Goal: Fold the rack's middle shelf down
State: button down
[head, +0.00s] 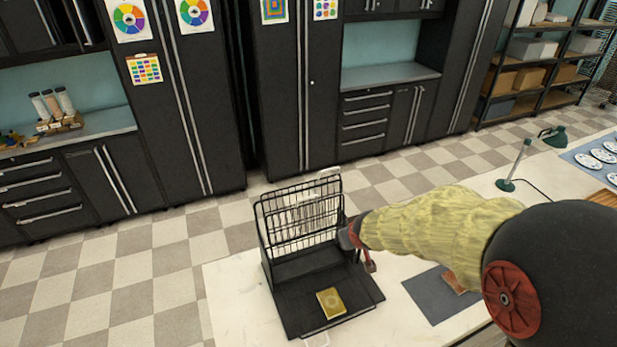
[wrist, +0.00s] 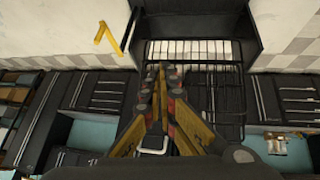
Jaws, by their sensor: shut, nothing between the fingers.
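The black rack (head: 266,245) stands on the white table, with a solid dark tray at its front. A wire grid panel (head: 305,212) stands steeply up in its upper part; it also shows in the wrist view (wrist: 200,50). I cannot tell which shelf level this panel is. A yellow soap bar (head: 331,302) lies on the front tray. My gripper (head: 354,242) is at the rack's right side, partly hidden by its own wrist and sleeve. In the wrist view my gripper (wrist: 162,70) is shut and empty, its tips over the wire bars; contact cannot be told.
A dark mat (head: 432,298) with a brown block lies right of the rack. A green lamp (head: 512,170) stands farther back on the table (head: 235,290). Dark cabinets (head: 180,110) line the wall beyond a checkered floor.

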jog(key=w+a+r+t+y, duration=0.4)
jog(key=w+a+r, duration=0.4)
jog(key=w, duration=0.1)
jog(key=shift+n, duration=0.4)
jog(key=p+x, duration=0.1)
jog(key=x, duration=0.9)
jog(key=shift+a, duration=0.1)
jog(key=shift+s, duration=0.1)
